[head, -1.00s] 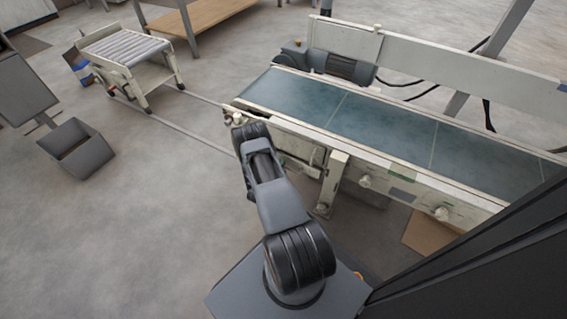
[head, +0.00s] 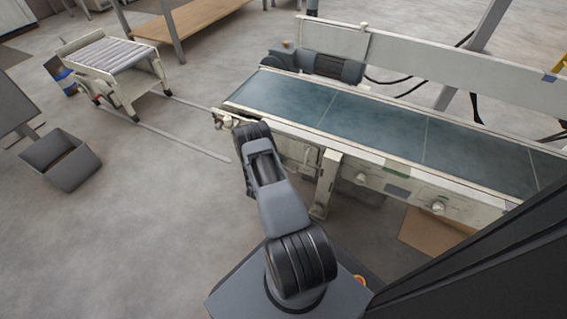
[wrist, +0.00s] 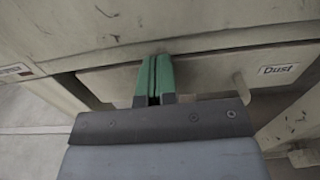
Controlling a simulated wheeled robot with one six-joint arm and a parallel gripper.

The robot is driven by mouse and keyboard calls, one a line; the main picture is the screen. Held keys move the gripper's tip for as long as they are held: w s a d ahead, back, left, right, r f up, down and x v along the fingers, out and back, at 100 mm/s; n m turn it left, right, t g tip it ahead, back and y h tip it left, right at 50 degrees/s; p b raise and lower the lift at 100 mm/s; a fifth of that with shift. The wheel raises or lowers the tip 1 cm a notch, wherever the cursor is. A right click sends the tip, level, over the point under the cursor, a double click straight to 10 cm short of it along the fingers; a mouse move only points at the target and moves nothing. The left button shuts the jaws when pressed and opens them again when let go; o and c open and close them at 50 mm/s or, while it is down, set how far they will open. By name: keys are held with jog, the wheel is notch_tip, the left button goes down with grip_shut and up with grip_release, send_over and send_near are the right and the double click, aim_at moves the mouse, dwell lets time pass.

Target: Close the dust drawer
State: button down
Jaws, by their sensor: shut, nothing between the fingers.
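The dust drawer (wrist: 205,78) shows in the wrist view as a pale front under a wide beam, with a "Dust" label (wrist: 278,70) at the right and a small pale handle (wrist: 241,87) left of the label. A dark gap runs along the drawer's top edge. My gripper (wrist: 156,66) has green fingertips, shut together and empty. The tips overlap the drawer front left of the handle; I cannot tell whether they touch it. In the head view my arm hides the gripper, and the drawer is not clear there.
The conveyor (head: 375,122) with a blue-green belt stands in front of my arm. A support leg (head: 326,184) stands right of the arm. A roller cart (head: 113,66) and a grey bin (head: 62,160) are at the left. The floor (head: 140,230) at the lower left is clear.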

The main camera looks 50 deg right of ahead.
jog(key=shift+w+d+r, duration=0.1)
jog(key=shift+d+r, duration=0.05)
jog(key=shift+d, duration=0.2)
jog(key=shift+a, duration=0.1)
jog(key=p+v, duration=0.4)
jog(key=v, duration=1)
jog(key=shift+a, duration=0.25)
